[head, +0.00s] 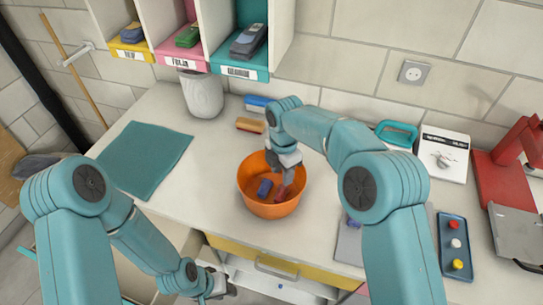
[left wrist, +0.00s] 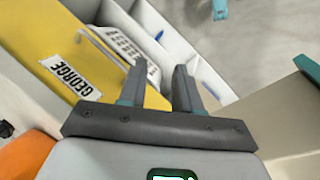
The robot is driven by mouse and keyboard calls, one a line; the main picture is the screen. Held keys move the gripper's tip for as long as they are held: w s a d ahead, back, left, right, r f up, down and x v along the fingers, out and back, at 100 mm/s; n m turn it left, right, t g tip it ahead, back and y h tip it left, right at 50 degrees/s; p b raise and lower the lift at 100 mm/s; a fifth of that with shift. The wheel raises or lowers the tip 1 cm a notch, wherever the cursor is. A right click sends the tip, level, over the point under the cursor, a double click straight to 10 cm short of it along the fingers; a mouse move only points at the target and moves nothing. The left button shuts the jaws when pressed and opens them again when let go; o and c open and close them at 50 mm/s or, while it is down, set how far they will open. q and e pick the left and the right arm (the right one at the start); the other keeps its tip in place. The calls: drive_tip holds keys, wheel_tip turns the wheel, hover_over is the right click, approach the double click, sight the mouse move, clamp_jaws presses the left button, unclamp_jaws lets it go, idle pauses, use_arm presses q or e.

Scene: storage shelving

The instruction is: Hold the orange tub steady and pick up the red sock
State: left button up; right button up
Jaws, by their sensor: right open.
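The orange tub (head: 251,201) stands on the counter near its front edge. Inside it lie a dark blue item (head: 264,188) and a small red item (head: 281,193), which looks like the red sock. My right gripper (head: 284,182) is open and reaches down into the tub from above, right at the red item and partly covering it. I cannot tell whether it touches. My left gripper (head: 222,287) is low in front of the counter, apart from the tub. In the left wrist view, its fingers (left wrist: 160,82) are apart with nothing between them. An orange edge (left wrist: 20,155) shows at lower left.
An open drawer (head: 275,273) with a yellow front lies below the counter by my left gripper. A teal mat (head: 147,158), a grey pot (head: 203,94), a dark tray (head: 453,252) and a red stand (head: 506,180) are on the counter. Cubbies (head: 195,40) hang above.

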use_arm(q)
drive_tip(key=w+a+r+t+y, duration=0.15)
drive_tip(key=w+a+r, duration=0.45)
drive_tip(key=w+a, duration=0.65)
drive_tip(key=shift+m, duration=0.6)
drive_tip(key=w+r, duration=0.1)
drive_tip(key=w, duration=0.2)
drive_tip(key=w+r, duration=0.2)
drive_tip(key=w, duration=0.1)
drive_tip(key=w+d+r, duration=0.1)
drive_tip(key=w+r, duration=0.1)
drive_tip(key=w, duration=0.1)
drive_tip(key=w+d+r+m+g, duration=0.1)
drive_tip(key=w+d+r, duration=0.3)
drive_tip(key=w+d, duration=0.15)
drive_tip(key=g+y, duration=0.1)
drive_tip(key=y, duration=0.1)
approach(244, 181)
drive_tip(key=shift+m+h, duration=0.25)
drive_tip(key=shift+m, duration=0.15)
drive_tip(key=f, duration=1)
drive_tip(key=shift+w+d+f, duration=0.1)
drive_tip(key=shift+w, duration=0.3)
use_arm(e)
drive_tip(key=shift+a, duration=0.2)
use_arm(q)
drive_tip(key=shift+s, duration=0.1)
use_arm(e)
drive_tip(key=shift+s, duration=0.1)
